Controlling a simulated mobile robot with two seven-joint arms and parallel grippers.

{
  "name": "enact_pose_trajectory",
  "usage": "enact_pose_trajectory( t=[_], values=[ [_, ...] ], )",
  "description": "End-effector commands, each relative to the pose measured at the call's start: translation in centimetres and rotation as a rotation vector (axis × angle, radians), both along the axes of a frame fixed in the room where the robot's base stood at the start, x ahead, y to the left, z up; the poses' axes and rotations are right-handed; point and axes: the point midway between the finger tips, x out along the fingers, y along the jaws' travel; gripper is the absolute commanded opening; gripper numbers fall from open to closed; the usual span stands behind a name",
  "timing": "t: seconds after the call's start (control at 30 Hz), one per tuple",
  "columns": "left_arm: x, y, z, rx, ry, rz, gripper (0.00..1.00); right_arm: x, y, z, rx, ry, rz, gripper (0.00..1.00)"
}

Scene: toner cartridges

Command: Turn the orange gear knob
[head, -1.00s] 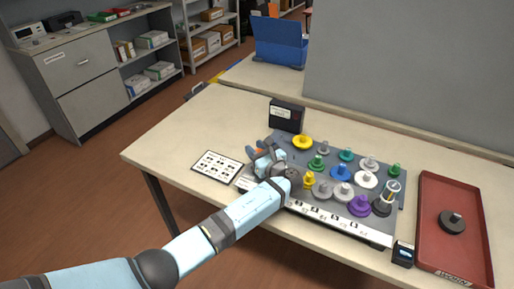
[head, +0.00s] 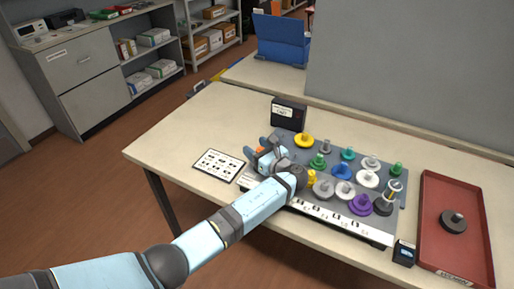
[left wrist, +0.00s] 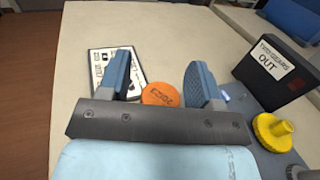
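The orange gear knob (left wrist: 160,95) shows in the left wrist view as an orange disc with dark markings on its top, between my two blue fingers and nearer the right one. In the head view only a small orange patch (head: 261,149) of it shows by my fingers. My left gripper (left wrist: 160,78) is open, with a finger on either side of the knob. It also shows in the head view (head: 257,147), over the left end of the grey gear board (head: 300,150). Whether the fingers touch the knob I cannot tell. My right gripper is not in view.
Several coloured gears, such as a yellow one (head: 304,140), stand right of my gripper. A black box (head: 288,113) stands behind it. A printed card (head: 218,165) lies to the left. A red tray (head: 455,250) with a dark gear (head: 453,221) is at the right.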

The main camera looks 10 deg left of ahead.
Motion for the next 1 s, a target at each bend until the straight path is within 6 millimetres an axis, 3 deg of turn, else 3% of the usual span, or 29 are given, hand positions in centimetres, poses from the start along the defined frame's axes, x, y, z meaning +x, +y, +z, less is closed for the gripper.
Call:
enact_pose_trajectory(
  t=[0.33,0.8,1.0],
  values=[
    [-0.9,-1.2,0.0,-0.001,0.000,-0.003,0.59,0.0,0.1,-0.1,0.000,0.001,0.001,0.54],
    [-6.9,-9.1,0.0,-0.001,0.001,-0.002,0.59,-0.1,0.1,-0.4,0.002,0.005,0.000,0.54],
    [-8.1,-10.7,0.0,-0.001,0.001,0.000,0.59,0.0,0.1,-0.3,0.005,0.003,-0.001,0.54]
  ],
)
